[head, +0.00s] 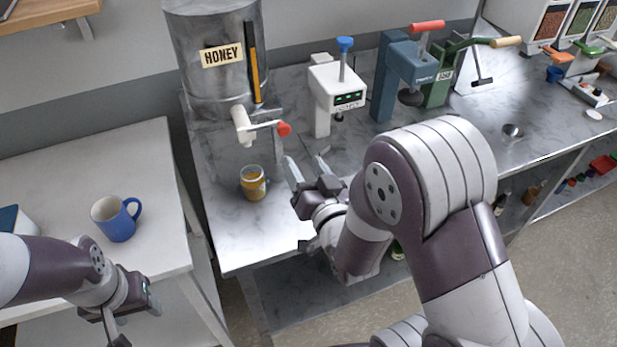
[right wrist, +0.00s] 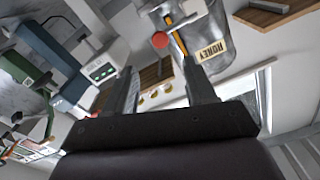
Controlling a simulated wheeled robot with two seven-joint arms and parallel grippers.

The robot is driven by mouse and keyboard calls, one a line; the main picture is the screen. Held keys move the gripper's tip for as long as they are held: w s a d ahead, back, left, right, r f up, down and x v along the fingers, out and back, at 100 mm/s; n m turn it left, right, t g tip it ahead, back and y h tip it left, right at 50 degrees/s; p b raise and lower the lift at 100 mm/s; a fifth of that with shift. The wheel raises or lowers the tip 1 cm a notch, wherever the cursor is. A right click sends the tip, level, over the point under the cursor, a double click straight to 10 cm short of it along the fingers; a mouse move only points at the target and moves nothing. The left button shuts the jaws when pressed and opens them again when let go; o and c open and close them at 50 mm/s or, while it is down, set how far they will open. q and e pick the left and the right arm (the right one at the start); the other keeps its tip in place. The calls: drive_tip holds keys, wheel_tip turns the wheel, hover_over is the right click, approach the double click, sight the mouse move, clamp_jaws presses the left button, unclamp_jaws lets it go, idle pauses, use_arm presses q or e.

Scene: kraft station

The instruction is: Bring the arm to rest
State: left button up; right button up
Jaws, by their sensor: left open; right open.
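My right gripper (head: 308,172) is open and empty above the marble counter. It is to the right of a small honey jar (head: 253,183) and apart from it. In the right wrist view, its two fingers (right wrist: 163,88) stand apart with nothing between them. My left gripper (head: 118,325) is at the lower left of the head view, in front of the white table; its fingers are partly cut off by the frame's bottom edge.
A metal honey tank (head: 210,75) with a red-knobbed tap (head: 283,128) stands behind the jar. A white machine (head: 336,92), a blue press (head: 397,75) and a green press (head: 440,88) line the counter. A blue mug (head: 117,220) stands on the white table (head: 60,178).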

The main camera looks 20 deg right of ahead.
drive_tip(key=shift+s, duration=0.95)
drive_tip(key=s+f+n+g, duration=0.2)
drive_tip(key=s+f+g, duration=0.1)
drive_tip(key=f+g, duration=0.55)
drive_tip(key=s+d+n+g, duration=0.1)
drive_tip(key=s+g, duration=0.7)
drive_tip(key=shift+s+n+h, duration=0.3)
drive_tip(key=shift+s+n, duration=0.05)
drive_tip(key=shift+n, duration=0.05)
